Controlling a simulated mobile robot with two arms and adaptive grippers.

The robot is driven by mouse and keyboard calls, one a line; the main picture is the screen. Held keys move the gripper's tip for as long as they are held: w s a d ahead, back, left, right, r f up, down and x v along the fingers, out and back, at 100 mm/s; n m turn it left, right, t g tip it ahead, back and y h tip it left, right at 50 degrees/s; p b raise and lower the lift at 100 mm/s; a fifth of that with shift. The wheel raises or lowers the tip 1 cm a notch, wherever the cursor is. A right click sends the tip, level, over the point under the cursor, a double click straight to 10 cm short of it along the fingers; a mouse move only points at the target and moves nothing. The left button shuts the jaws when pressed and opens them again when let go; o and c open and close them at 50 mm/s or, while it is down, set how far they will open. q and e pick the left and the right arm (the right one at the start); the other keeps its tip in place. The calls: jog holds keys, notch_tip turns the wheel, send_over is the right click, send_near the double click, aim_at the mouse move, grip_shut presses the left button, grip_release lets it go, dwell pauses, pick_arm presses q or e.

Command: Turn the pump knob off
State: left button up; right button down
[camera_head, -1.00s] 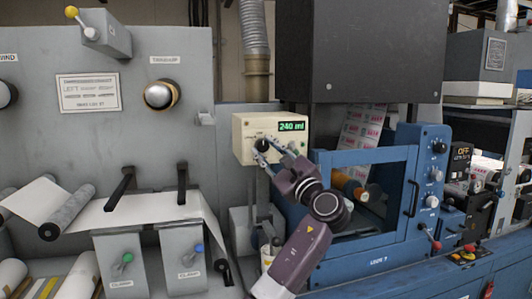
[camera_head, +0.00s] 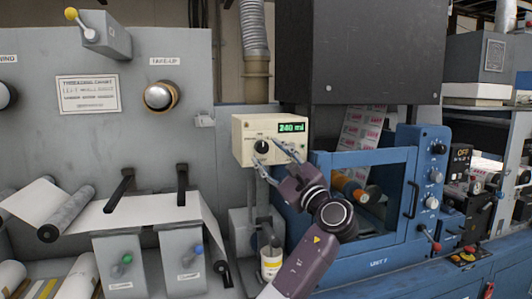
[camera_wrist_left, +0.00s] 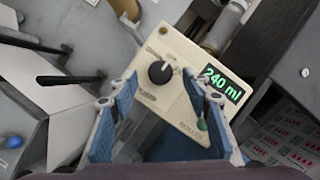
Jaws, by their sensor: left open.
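The pump box (camera_head: 243,125) is a cream unit on the grey machine, with a green display (camera_head: 291,127) reading 240 ml. Its round black pump knob (camera_head: 261,146) sits on the front face and also shows in the left wrist view (camera_wrist_left: 160,73). I cannot clearly read the knob's setting. My left gripper (camera_head: 270,154) is open and empty just in front of the box, its fingertips apart and short of the knob. In the left wrist view, its blue-padded fingers (camera_wrist_left: 158,88) stand either side below the knob. My right gripper is not in view.
A blue printing unit (camera_head: 380,250) with an open frame stands close to the right of my left arm. A dark cabinet (camera_head: 360,50) hangs above it. A corrugated hose (camera_head: 253,30) is behind the box. Black clamp levers (camera_head: 182,184) stand at left.

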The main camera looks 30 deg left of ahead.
pick_arm(q)
jog(key=v, duration=1)
jog(key=shift+a, duration=0.1)
